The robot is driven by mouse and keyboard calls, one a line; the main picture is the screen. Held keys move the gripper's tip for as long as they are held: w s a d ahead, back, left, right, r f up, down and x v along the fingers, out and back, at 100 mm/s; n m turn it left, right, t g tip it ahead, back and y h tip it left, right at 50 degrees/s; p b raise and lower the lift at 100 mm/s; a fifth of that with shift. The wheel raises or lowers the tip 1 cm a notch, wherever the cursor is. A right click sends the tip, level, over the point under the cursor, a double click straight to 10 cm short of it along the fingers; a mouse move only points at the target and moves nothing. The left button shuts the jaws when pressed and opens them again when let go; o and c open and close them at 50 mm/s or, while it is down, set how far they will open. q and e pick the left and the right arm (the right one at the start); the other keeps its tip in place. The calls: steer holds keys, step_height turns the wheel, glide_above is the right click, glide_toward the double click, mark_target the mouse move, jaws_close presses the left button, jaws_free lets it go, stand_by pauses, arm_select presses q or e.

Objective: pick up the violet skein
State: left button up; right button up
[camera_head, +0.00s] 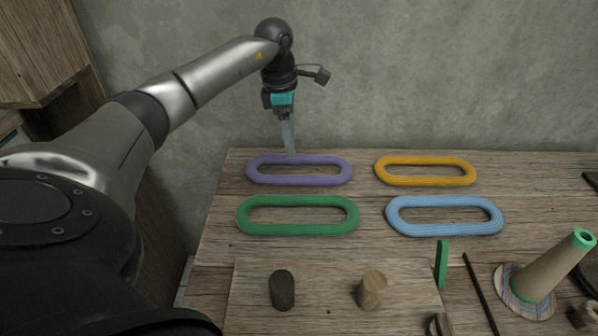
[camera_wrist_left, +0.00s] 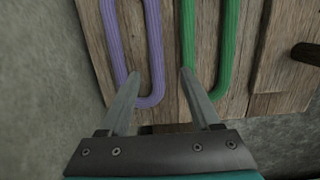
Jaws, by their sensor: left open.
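The violet skein (camera_head: 300,183) is a long closed oval lying flat on the wooden table, at the back left of the skeins. My left gripper (camera_head: 291,150) points down over its far side in the head view. In the left wrist view the open gripper (camera_wrist_left: 160,71) has one strand of the violet skein (camera_wrist_left: 155,45) between its fingertips in the picture. One fingertip shows over the skein's opening, the other near the green skein (camera_wrist_left: 188,25). I cannot tell whether the fingers touch anything. My right gripper is not in view.
The green skein (camera_head: 298,230) lies just in front of the violet one. A yellow skein (camera_head: 425,184) and a blue skein (camera_head: 444,229) lie to the right. Wooden pegs (camera_head: 372,290) and a cone (camera_head: 551,273) stand nearer. The wall (camera_head: 440,80) rises behind the table.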

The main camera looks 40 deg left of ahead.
arm_select(q)
steer(key=b, duration=0.2)
glide_above(298, 178)
steer(key=f, duration=0.4)
steer(key=s+f, duration=0.1)
steer(key=f, duration=0.1)
steer(key=shift+a+f, duration=0.1)
steer(key=shift+a, duration=0.05)
steer(key=shift+w+f+b, duration=0.25)
steer(key=shift+f+b, duration=0.35)
steer(key=shift+f, duration=0.5)
steer(key=shift+w+f+b, duration=0.2)
steer(key=shift+f+b, duration=0.4)
steer(key=shift+f, duration=1.25)
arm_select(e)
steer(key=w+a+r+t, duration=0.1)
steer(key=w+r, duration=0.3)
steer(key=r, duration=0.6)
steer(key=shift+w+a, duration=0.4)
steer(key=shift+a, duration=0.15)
arm_select(q)
steer(key=shift+w, duration=0.1)
jaws_close()
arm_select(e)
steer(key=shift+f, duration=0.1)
